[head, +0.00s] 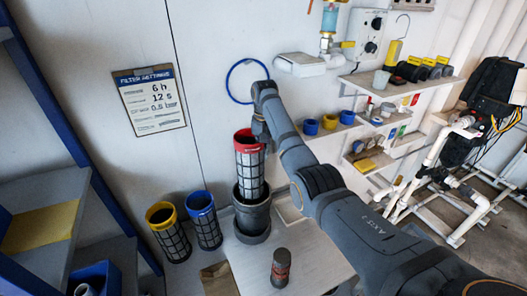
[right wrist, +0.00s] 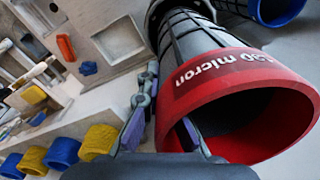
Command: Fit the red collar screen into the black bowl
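The red collar screen (head: 249,166), a dark mesh cylinder with a red top ring, stands roughly upright over the black bowl (head: 252,222). Its lower end appears to be within the bowl's mouth, with most of the mesh above the rim. My right gripper (head: 262,138) is at the red collar's right side. In the right wrist view the red collar (right wrist: 250,100) reads "micron", and its wall lies between the fingers of the right gripper (right wrist: 164,124). The bowl's dark rim (right wrist: 152,22) shows around the screen's far end. My left gripper is not in view.
A yellow-collared screen (head: 168,235) and a blue-collared screen (head: 205,222) stand left of the bowl. A dark bottle (head: 281,268) stands on the pale bench (head: 315,258). A blue ring (head: 232,84) hangs on the wall. Shelves with caps are at the right.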

